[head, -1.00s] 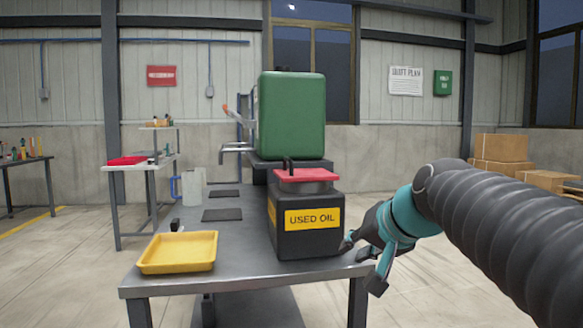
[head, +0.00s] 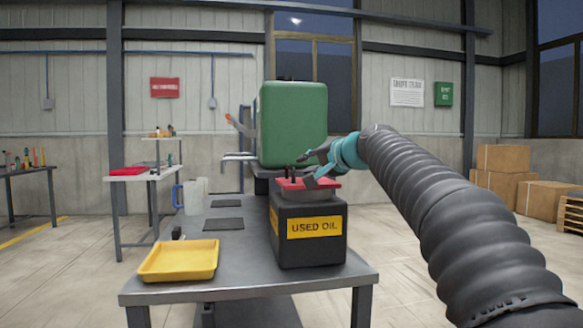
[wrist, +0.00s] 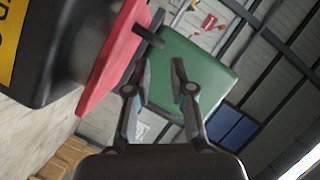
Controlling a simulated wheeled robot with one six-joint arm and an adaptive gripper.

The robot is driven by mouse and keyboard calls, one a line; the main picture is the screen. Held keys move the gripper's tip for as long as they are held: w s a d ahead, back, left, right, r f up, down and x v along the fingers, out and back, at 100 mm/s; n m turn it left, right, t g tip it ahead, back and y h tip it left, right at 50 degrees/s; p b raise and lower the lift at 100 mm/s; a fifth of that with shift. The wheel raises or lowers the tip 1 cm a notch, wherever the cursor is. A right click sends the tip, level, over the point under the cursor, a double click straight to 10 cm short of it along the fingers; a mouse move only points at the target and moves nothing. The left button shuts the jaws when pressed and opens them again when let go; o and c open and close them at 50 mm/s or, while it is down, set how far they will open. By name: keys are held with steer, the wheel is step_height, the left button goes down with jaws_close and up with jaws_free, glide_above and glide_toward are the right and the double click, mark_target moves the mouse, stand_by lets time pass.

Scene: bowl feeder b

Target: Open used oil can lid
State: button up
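The used oil can (head: 300,253) is a black box with a yellow "USED OIL" label, standing on the grey bench. Its red lid (head: 288,184) lies flat and closed on top. A small dark lid handle (wrist: 148,36) sticks out from the red lid in the wrist view. My gripper (head: 306,168) is over the lid from the right, partly covering it and the handle in the head view. In the wrist view my gripper (wrist: 163,66) is open, with a gap between the fingers. The handle is close to the left fingertip; whether they touch I cannot tell.
A large green tank (head: 292,122) stands behind the can. A yellow tray (head: 180,260), a pale jug with a blue handle (head: 194,195) and dark mats (head: 223,225) are on the bench to the left. Open floor lies right of the bench.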

mark_target(291, 168)
steer(key=p+x, duration=0.2)
steer(key=x, duration=0.6)
steer(key=shift+w+a, duration=0.15)
steer(key=shift+w, duration=0.1)
jaws_close()
